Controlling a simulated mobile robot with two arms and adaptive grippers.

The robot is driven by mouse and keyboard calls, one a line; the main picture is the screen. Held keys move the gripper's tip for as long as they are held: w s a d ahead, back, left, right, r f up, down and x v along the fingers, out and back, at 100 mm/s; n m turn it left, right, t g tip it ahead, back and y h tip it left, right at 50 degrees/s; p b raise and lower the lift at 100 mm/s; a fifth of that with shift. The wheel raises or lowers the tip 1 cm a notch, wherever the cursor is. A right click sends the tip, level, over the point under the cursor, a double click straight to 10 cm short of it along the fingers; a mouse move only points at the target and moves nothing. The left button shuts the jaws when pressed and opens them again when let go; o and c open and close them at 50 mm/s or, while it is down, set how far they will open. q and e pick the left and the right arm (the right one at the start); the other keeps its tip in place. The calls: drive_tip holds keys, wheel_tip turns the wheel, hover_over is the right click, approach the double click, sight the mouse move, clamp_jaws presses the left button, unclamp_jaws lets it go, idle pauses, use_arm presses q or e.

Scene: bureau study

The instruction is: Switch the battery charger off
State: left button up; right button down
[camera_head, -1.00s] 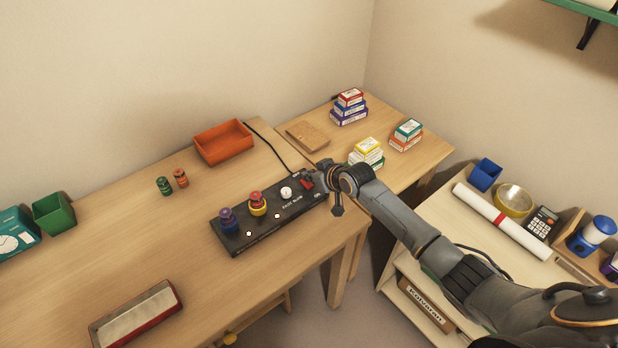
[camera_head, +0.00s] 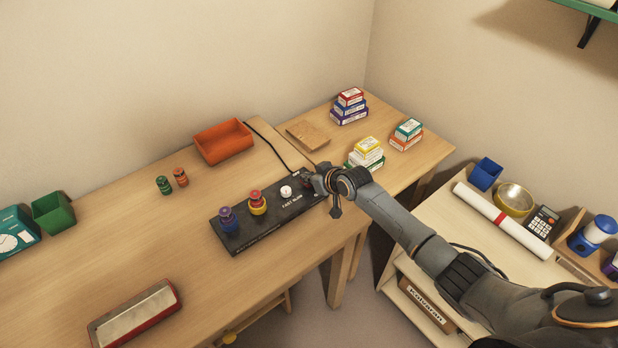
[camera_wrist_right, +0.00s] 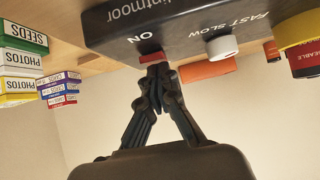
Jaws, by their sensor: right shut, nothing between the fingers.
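The battery charger (camera_head: 272,222) is a long black box on the desk, with "FAST SLOW" lettering and a white knob (camera_head: 286,192). A purple-and-blue battery (camera_head: 228,219) and a red-and-yellow battery (camera_head: 257,203) stand on it. My right gripper (camera_head: 309,179) is shut and empty at the charger's far right end, hiding the switch in the head view. In the right wrist view, the tips of the right gripper (camera_wrist_right: 154,70) are at the red switch (camera_wrist_right: 152,57) beside "ON", apparently touching it. No lit lamps show on the charger. My left gripper is out of view.
An orange tray (camera_head: 222,142) and two small batteries (camera_head: 172,182) are behind the charger. Stacked boxes (camera_head: 366,153) stand on the side table beyond my right gripper. A red-edged tray (camera_head: 135,318) lies in front.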

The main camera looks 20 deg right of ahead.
drive_tip(key=shift+w, duration=0.1)
drive_tip(key=shift+w+a+r, duration=0.15)
drive_tip(key=shift+w+a, duration=0.1)
drive_tip(key=shift+w, duration=0.35)
drive_tip(key=shift+r, duration=0.1)
drive_tip(key=shift+r, duration=0.25)
drive_tip(key=r+p, duration=0.3)
drive_tip(key=r, duration=0.1)
drive_tip(key=shift+w+a+p, duration=0.1)
drive_tip(key=shift+w+p, duration=0.1)
drive_tip(key=shift+p, duration=0.15)
drive_tip(key=w+r+v, duration=0.1)
drive_tip(key=v, duration=0.8)
drive_tip(key=shift+r+b, duration=0.35)
drive_tip(key=shift+b, duration=0.1)
drive_tip(key=shift+s+a, duration=0.15)
drive_tip(key=shift+a, duration=0.05)
